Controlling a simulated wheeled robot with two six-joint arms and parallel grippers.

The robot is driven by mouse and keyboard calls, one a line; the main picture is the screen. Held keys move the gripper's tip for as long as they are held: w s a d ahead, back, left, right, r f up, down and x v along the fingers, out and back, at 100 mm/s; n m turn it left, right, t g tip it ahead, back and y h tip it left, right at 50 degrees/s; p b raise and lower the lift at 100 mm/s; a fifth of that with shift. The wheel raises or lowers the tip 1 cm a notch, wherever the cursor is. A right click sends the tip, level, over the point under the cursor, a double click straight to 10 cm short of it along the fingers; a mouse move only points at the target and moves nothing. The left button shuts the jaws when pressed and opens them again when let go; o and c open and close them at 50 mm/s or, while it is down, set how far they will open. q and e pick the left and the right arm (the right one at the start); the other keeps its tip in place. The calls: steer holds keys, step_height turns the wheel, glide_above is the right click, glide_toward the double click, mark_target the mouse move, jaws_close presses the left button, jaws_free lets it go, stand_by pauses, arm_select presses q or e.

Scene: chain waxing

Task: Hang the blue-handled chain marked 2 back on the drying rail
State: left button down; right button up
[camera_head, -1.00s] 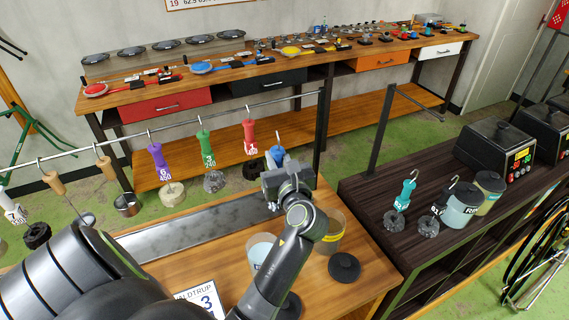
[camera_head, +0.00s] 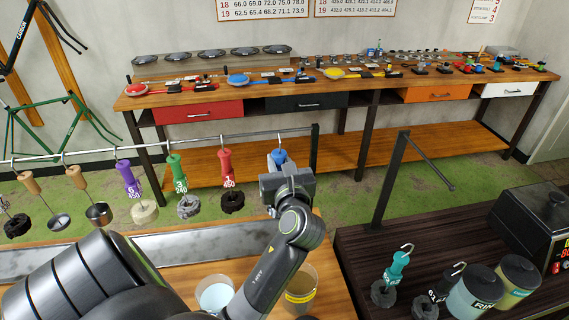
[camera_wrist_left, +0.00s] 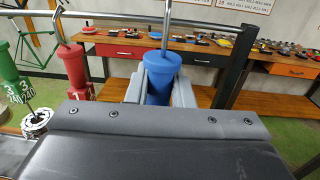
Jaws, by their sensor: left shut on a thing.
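My left gripper (camera_head: 279,167) is shut on a blue handle (camera_head: 278,157), which also shows upright between the jaws in the left wrist view (camera_wrist_left: 163,78). Its metal hook (camera_wrist_left: 167,25) rises to the height of the drying rail (camera_head: 258,133), near the rail's right end. The hook's top is cut off in the wrist view, and I cannot tell whether it rests on the rail. The handle's number and the chain below are hidden by the gripper. The red handle (camera_head: 226,167) hangs just to the left. My right gripper is not in view.
Green (camera_head: 177,174), purple (camera_head: 129,178) and wooden handles (camera_head: 75,177) hang farther left. The rail's post (camera_head: 314,150) stands just right of the blue handle. A teal handle (camera_head: 398,268) stands on the dark bench at right, beside jars (camera_head: 474,293). A metal tray (camera_head: 190,243) lies below the rail.

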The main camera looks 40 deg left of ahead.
arm_select(q)
steer(key=shift+b+x, duration=0.4)
steer(key=shift+x, duration=0.5)
steer(key=b+x, duration=0.1)
steer(key=x, duration=0.1)
steer(key=shift+w+a, duration=0.15)
steer(key=shift+a, duration=0.05)
steer(key=shift+w+a+f+b, duration=0.25)
steer(key=shift+a+f+b, duration=0.1)
steer(key=shift+f, duration=0.15)
steer(key=shift+w+a+f+b, duration=0.2)
steer(key=shift+w+f+b, duration=0.1)
steer(key=shift+f, duration=0.15)
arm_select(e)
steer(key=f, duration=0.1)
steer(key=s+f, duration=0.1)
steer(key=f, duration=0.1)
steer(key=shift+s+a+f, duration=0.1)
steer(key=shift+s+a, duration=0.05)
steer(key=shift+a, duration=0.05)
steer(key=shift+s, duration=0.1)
arm_select(q)
steer(key=c, duration=0.9)
jaws_free()
steer(key=shift+s+f, duration=0.1)
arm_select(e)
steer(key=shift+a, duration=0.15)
